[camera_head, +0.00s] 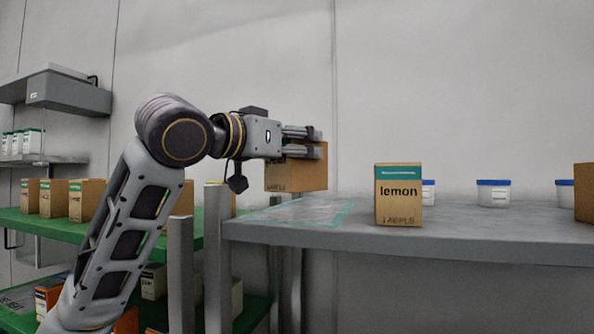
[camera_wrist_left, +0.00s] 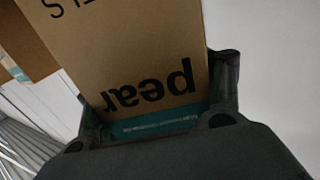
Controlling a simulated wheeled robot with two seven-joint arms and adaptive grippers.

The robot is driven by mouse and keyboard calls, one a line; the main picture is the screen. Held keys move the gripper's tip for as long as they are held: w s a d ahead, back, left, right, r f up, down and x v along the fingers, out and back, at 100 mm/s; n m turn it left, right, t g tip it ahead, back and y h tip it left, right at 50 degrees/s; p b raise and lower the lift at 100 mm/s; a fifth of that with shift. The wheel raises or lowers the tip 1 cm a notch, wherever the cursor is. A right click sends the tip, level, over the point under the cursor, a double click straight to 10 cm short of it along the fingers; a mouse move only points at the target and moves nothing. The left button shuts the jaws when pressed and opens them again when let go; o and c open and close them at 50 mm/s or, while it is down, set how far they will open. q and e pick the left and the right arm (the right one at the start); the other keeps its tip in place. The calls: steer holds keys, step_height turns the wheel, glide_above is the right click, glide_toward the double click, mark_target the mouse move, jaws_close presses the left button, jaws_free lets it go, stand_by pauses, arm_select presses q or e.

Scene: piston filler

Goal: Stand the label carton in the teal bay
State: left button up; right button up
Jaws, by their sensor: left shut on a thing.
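My left gripper (camera_head: 314,142) is shut on a brown label carton (camera_head: 297,176). In the left wrist view this carton (camera_wrist_left: 150,55) shows the word "pear" and a teal band close to the gripper's palm. The fingers (camera_wrist_left: 228,85) lie along its sides. The carton is held upright by its upper part, above the left end of the grey table. Below it the teal bay (camera_head: 315,212) is a thin teal outline on the tabletop; it looks empty. The carton's base appears apart from the surface. My right gripper is not in view.
A carton marked "lemon" (camera_head: 398,200) stands on the grey table (camera_head: 450,236), right of the bay. White tubs with blue lids (camera_head: 493,193) and another carton (camera_head: 583,192) stand farther right. A green shelf (camera_head: 60,223) with several cartons is at the left.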

mark_target(297, 170)
arm_select(q)
steer(key=shift+f, duration=0.25)
steer(key=shift+f, duration=1.95)
steer(key=shift+f, duration=0.1)
steer(key=o, duration=1.3)
